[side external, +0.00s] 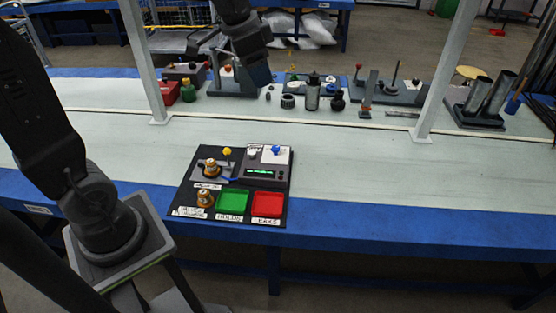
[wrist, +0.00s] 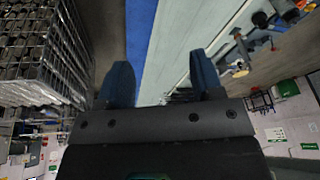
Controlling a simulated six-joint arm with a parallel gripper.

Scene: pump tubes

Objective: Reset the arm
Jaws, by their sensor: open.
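My gripper (side external: 260,76) hangs from the top of the side view, above the back part of the bench and far behind the black test board (side external: 283,190). In the wrist view my gripper (wrist: 162,82) has its two blue fingers wide apart, with nothing between them. On the board one brass-coloured part (side external: 211,168) sits in the grey fixture at the upper left. Another brass-coloured part (side external: 205,198) stands at the lower left. The green tray (side external: 232,202) and the red tray (side external: 267,204) look empty.
Behind the board the pale bench top (side external: 370,155) is clear. White posts (side external: 440,70) rise from the bench.

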